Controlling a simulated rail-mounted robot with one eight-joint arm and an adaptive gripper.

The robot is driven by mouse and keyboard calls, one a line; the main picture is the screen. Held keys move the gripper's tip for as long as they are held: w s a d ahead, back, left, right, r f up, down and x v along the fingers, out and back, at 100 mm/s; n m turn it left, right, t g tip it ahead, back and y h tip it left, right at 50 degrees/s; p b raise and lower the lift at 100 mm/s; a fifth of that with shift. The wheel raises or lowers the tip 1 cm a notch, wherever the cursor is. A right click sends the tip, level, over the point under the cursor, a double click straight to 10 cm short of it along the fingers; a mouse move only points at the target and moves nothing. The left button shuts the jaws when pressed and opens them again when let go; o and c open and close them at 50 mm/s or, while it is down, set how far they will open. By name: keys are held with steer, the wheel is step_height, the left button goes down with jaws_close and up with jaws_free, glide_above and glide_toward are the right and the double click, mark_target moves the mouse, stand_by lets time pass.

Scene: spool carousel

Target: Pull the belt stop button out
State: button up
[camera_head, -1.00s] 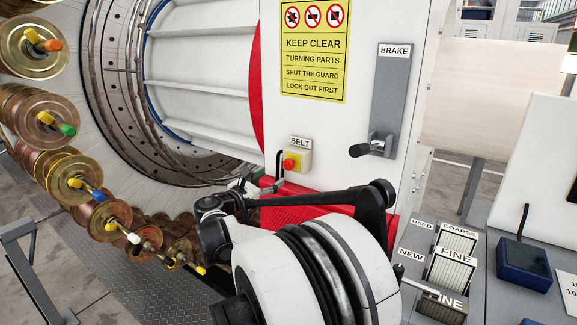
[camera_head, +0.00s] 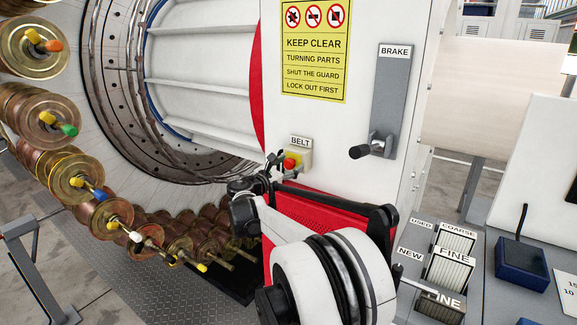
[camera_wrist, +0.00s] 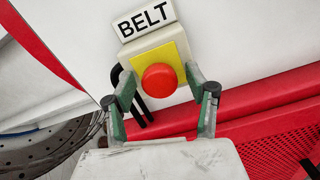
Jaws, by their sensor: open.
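The belt stop button (camera_wrist: 160,80) is a round red knob on a yellow plate, on a pale box under a BELT label. In the wrist view it sits between the tips of my open gripper (camera_wrist: 163,92), with a green-grey finger on each side. I cannot tell whether either finger touches the knob. In the head view the button (camera_head: 290,163) is small on the white machine panel, and my gripper (camera_head: 275,164) is right at it, partly covering the box's left side.
A grey brake lever plate (camera_head: 391,100) is right of the button on the same panel. A red perforated guard (camera_wrist: 270,135) lies below. A large drum with spools (camera_head: 77,177) stands at left. Labelled abrasive blocks (camera_head: 447,265) and a blue box (camera_head: 524,264) are at lower right.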

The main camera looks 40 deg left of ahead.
jaws_close()
steer(key=shift+s, duration=0.1)
steer(key=shift+s+f+b, duration=0.15)
steer(key=shift+s+b, duration=0.55)
steer(key=shift+b, duration=0.1)
steer(key=shift+c, duration=0.2)
jaws_free()
steer(key=shift+s, duration=0.15)
steer(key=shift+o, duration=0.2)
steer(key=shift+d, duration=0.1)
